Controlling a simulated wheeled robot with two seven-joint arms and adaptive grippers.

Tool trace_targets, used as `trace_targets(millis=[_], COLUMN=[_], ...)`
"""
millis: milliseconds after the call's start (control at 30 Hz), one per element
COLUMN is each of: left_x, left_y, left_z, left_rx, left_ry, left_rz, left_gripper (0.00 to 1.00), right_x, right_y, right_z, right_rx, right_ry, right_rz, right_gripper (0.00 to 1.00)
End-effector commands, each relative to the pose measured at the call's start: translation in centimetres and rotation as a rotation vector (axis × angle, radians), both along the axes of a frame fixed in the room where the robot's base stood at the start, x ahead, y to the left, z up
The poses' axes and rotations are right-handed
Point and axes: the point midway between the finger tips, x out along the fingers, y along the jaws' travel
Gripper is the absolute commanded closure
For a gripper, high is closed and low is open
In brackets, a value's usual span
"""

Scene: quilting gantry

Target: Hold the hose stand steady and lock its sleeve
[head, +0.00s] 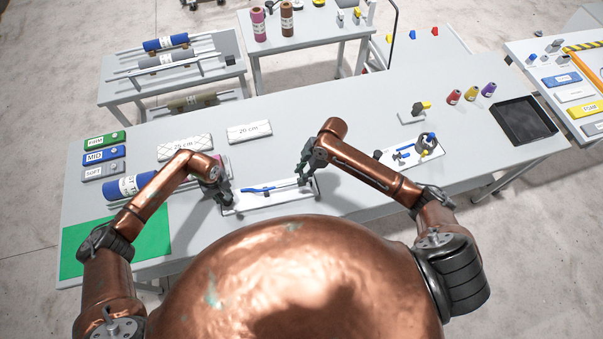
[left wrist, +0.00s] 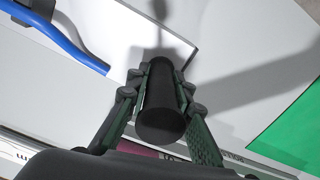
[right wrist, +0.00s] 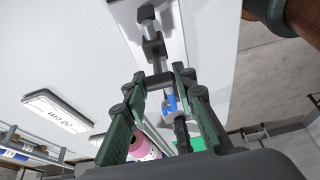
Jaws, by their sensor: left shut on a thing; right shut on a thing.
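The hose stand has a long white base plate (head: 290,199) near the front edge of the table. A blue hose (head: 262,189) lies along it; the hose also shows at the upper left of the left wrist view (left wrist: 62,38). My left gripper (head: 224,196) is shut on an upright black cylinder (left wrist: 163,108) at the plate's left end. My right gripper (head: 306,170) is above the plate's right end, shut on a dark part (right wrist: 158,80) of the stand. A grey rod with a dark collar (right wrist: 153,46) shows beyond its fingertips. I cannot tell the sleeve's lock state.
White 20 cm (head: 250,131) and 25 cm (head: 185,147) blocks lie behind the stand. A blue roll (head: 130,186) and green mat (head: 95,252) are at the left. A white tray of small parts (head: 432,153) and a black tray (head: 524,121) are at the right. The table's middle back is clear.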

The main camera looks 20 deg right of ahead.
Motion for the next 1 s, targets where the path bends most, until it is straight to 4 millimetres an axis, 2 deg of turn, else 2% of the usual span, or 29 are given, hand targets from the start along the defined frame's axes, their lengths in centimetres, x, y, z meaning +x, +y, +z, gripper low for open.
trace_targets(millis=[33,100,467,567,800,1000], left_x=[-0.5,-0.5,-0.5,-0.5,-0.5,-0.5], left_y=[0.3,0.3,0.3,0.3,0.2,0.2], left_z=[-0.6,-0.6,-0.6,-0.6,-0.6,-0.6], left_rx=[0.006,0.006,0.007,0.007,0.006,0.006], left_ry=[0.009,0.009,0.009,0.009,0.009,0.01], left_rz=[0.001,0.001,0.001,0.001,0.0,0.0], left_gripper=[1.0,1.0,1.0,1.0,1.0,1.0], right_x=[0.0,0.0,0.0,0.0,0.2,0.2], right_y=[0.0,0.0,0.4,2.1,7.6,9.1], right_z=[-0.1,-0.1,-0.1,-0.1,-0.1,-0.1], right_rx=[0.0,0.0,0.001,0.003,0.004,0.002], right_ry=[0.001,0.001,0.001,0.001,0.002,0.002], right_rz=[0.0,0.0,0.002,0.005,0.005,0.002], right_gripper=[0.96,1.0,1.0,1.0,1.0,1.0])
